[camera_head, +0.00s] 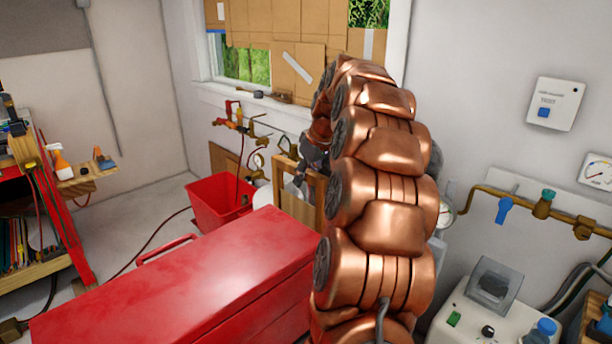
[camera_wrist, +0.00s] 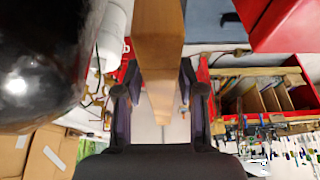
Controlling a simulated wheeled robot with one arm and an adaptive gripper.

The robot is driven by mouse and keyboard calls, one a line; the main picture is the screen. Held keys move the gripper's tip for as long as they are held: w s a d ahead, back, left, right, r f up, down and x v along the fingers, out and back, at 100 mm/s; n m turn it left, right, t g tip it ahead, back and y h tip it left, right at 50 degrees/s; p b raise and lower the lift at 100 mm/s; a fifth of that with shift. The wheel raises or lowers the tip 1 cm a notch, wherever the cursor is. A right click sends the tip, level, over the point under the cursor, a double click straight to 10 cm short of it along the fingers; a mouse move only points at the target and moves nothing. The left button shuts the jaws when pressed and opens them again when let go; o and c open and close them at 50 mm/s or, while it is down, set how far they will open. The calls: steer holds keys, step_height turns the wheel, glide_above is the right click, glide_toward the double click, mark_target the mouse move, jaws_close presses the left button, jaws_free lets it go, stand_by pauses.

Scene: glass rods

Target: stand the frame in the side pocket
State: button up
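A wooden frame (camera_head: 302,206) with a rectangular outline stands upright in the head view, just left of my arm and partly hidden by it. In the wrist view its wooden bar (camera_wrist: 158,45) runs between the two dark fingers of my gripper (camera_wrist: 162,105), which close on it from both sides. No part is clearly marked as the side pocket. A slotted wooden rack (camera_head: 36,272) with thin upright sheets is at the far left; a divided wooden compartment (camera_wrist: 272,100) shows in the wrist view.
A large red chest (camera_head: 185,285) fills the front. A red bin (camera_head: 215,203) stands on the floor behind it. Wall pipes with valves (camera_head: 545,205) and a white appliance (camera_head: 470,325) are at the right. Open floor (camera_head: 150,215) lies between rack and bin.

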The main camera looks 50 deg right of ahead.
steer(key=shift+o, duration=0.5)
steer(key=shift+r, duration=0.15)
steer(key=shift+b+v, duration=1.6)
steer(key=shift+v, duration=4.4)
